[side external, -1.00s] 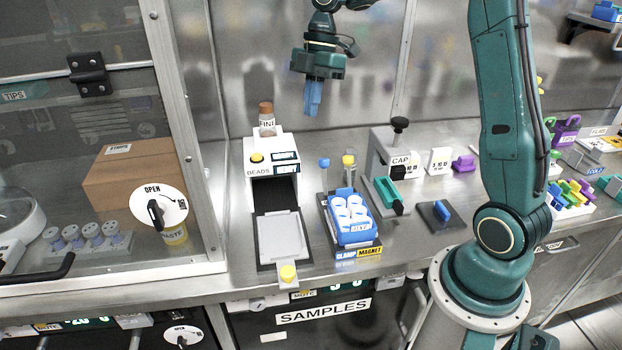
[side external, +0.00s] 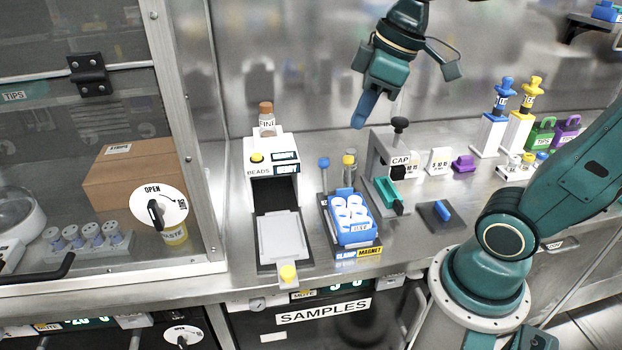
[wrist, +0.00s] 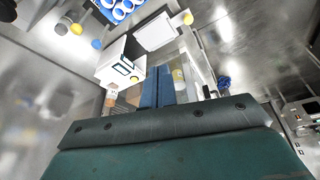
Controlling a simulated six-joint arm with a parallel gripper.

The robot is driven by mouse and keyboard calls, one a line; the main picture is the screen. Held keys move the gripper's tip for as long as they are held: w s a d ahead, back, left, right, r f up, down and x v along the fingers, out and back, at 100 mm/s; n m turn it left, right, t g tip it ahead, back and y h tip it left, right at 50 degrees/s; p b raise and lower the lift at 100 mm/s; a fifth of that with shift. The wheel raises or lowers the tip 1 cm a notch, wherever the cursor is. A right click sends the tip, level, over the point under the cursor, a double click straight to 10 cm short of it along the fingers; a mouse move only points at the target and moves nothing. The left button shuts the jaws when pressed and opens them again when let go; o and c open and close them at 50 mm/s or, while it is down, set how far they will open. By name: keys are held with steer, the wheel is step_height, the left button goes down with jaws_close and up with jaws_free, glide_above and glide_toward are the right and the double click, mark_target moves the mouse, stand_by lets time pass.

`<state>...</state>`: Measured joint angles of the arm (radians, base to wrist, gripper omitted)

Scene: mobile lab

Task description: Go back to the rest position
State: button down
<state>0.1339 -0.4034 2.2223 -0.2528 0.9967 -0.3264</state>
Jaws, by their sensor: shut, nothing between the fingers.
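My gripper (side external: 364,110) is in the upper middle of the side external view, in the air above the bench and behind the CAP press. Its blue fingers are shut together and hold nothing. In the wrist view the two blue fingers (wrist: 157,86) lie side by side, pointing past the bead dispenser. My gripper touches nothing on the bench.
Below stand the bead dispenser (side external: 271,160), the blue tube rack (side external: 352,232) and the CAP press (side external: 383,150). Pipettes (side external: 500,100) stand to the right. A glass-fronted cabinet (side external: 205,130) is at left. The air around my gripper looks clear.

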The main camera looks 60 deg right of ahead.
steer(key=s+f+m+t+h, duration=0.1)
steer(key=s+f+m+t, duration=0.1)
steer(key=s+m, duration=0.3)
steer(key=shift+s+d+f, duration=0.35)
steer(key=shift+s+d, duration=0.05)
steer(key=shift+s, duration=1)
